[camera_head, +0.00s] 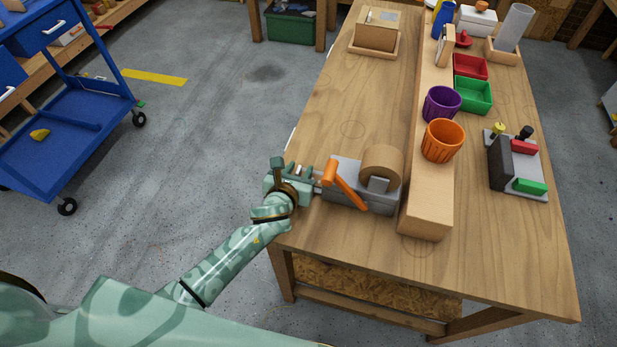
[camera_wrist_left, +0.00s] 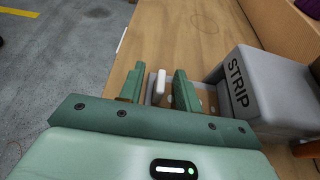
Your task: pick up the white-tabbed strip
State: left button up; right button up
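The grey strip dispenser (camera_head: 345,197), with a tan roll (camera_head: 382,160) and an orange lever (camera_head: 345,185), stands near the table's left edge. In the left wrist view the dispenser (camera_wrist_left: 270,85) carries the word STRIP. A white tab (camera_wrist_left: 158,86) stands upright beside it, with a tan piece below partly hidden by my gripper. My left gripper (camera_head: 303,173) is at the dispenser's left end. In the left wrist view its fingers (camera_wrist_left: 158,76) are apart, one on each side of the tab, with visible gaps. My right gripper is not in view.
On the wooden table (camera_head: 345,95), a raised wooden ledge (camera_head: 427,205) right of the dispenser holds an orange cup (camera_head: 442,141) and a purple cup (camera_head: 441,104). A wooden box (camera_head: 376,37) stands at the back. The table between box and dispenser is clear.

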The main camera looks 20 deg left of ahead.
pick_arm(q)
jog(key=shift+s+r, duration=0.1)
grip_shut()
jog(key=shift+r, duration=0.1)
